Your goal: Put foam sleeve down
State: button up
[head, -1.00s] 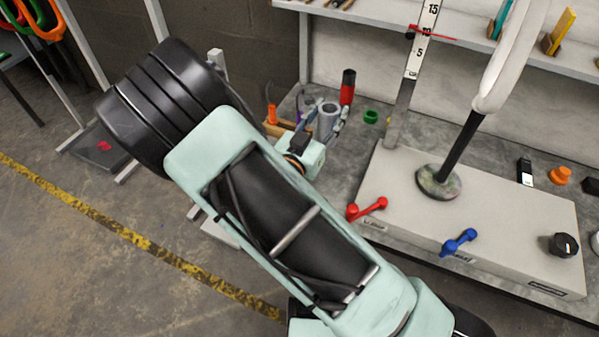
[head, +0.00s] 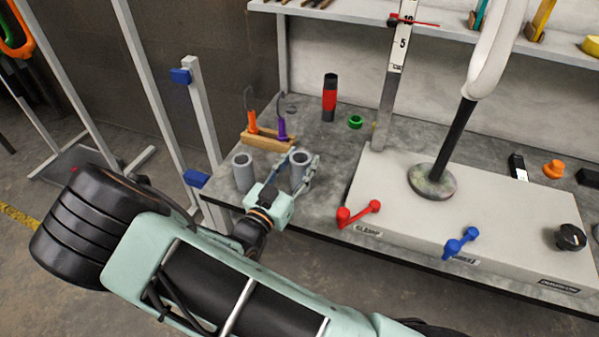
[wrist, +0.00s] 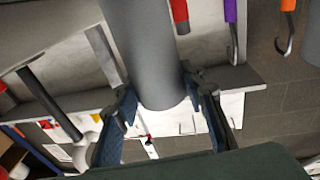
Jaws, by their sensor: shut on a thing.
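A grey hollow foam sleeve (head: 299,157) stands roughly upright between the fingers of my gripper (head: 303,178), at the front left of the grey workbench (head: 335,150). In the wrist view the sleeve (wrist: 150,55) fills the middle, with a blue-padded finger on each side, and my gripper (wrist: 160,110) is shut on it. The fingers hide part of it in the head view, and I cannot tell whether its lower end touches the bench. A second grey sleeve (head: 243,173) stands to its left near the bench edge, apart from my gripper.
Behind the sleeves is a wooden block (head: 268,140) with orange- and purple-handled hooks. A red and black cylinder (head: 329,98) and green ring (head: 355,122) stand farther back. The pale fixture base (head: 400,200), with red lever (head: 358,213), is to the right. A grey post (head: 205,130) rises at left.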

aim_at(295, 179)
jog(key=shift+f+b, duration=0.35)
jog(key=shift+f, duration=1.15)
jog(key=shift+f, duration=0.1)
jog(key=o, duration=1.2)
jog(key=shift+o, duration=0.2)
jog(key=shift+r, duration=0.2)
jog(key=p+v, duration=0.2)
jog(key=v, duration=1)
jog(key=shift+w, duration=0.1)
